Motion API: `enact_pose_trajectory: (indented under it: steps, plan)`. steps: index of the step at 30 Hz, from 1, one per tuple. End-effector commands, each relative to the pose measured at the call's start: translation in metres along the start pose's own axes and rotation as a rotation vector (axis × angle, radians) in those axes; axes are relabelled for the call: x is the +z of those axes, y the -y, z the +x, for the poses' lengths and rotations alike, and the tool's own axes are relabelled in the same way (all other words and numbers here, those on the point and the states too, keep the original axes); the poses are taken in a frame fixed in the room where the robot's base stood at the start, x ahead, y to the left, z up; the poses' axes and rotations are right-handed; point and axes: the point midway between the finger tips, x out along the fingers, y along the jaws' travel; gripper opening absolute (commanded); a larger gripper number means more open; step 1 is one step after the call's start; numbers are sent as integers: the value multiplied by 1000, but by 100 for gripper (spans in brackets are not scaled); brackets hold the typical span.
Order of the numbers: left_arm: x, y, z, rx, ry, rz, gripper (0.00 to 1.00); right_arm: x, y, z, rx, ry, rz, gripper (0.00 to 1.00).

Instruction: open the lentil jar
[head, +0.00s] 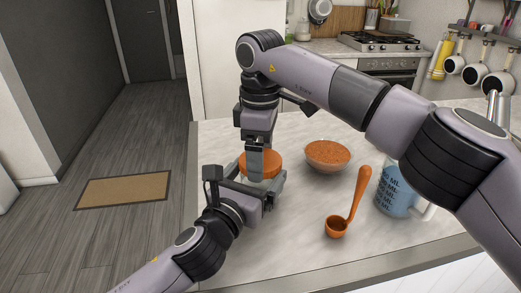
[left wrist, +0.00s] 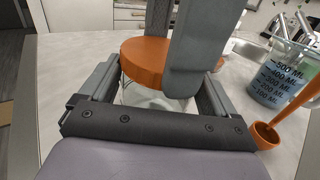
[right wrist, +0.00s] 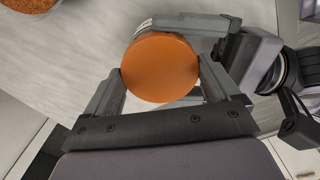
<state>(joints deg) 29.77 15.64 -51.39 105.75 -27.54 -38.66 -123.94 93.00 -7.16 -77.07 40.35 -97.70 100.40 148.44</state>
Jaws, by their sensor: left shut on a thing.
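The jar's round orange lid (head: 271,161) sits on top of a clear glass jar, mostly hidden by my grippers in the head view. The glass body (left wrist: 150,98) shows below the lid in the left wrist view. My left gripper (head: 262,181) is shut on the jar body from the side, under the lid. My right gripper (head: 257,163) points down from above, with one finger on each side of the lid (right wrist: 160,67). Its fingertips look very close to the lid's edge; whether they press on it is unclear. The lid looks level on the jar. The jar's contents are hidden.
A bowl of orange lentils (head: 327,154) stands right of the jar. An orange ladle (head: 338,226) and a blue-filled measuring jug (head: 392,193) are further right on the worktop (head: 290,245). The worktop's left edge is close to the jar.

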Motion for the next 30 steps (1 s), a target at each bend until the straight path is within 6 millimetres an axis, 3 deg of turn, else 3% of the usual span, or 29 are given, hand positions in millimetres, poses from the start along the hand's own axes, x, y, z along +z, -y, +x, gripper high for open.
enact_pose_trajectory:
  steps: [1, 3, 8, 16, 26, 27, 30]
  plan:
    - [-1, 0, 0, 1, -2, 0, 35, 0, 0, 0, 0, 0, 0, 71]
    - [-1, 0, 0, 1, -2, 0, 35, 0, 0, 0, 0, 0, 0, 52]
    - [-1, 0, 0, 1, -2, 0, 35, 0, 0, -1, 0, 0, -37, 51]
    - [-1, 0, 0, 0, -2, 0, 35, 0, 0, -1, 0, 0, -274, 51]
    - [-1, 0, 0, 0, -3, 0, 35, 0, 0, -1, 0, 0, -300, 51]
    - [-1, 0, 0, 0, -3, 0, 35, 0, 0, -1, 0, 0, -300, 100]
    - [-1, 0, 0, 1, -3, 0, 35, 0, 0, -1, 0, 0, -299, 100]
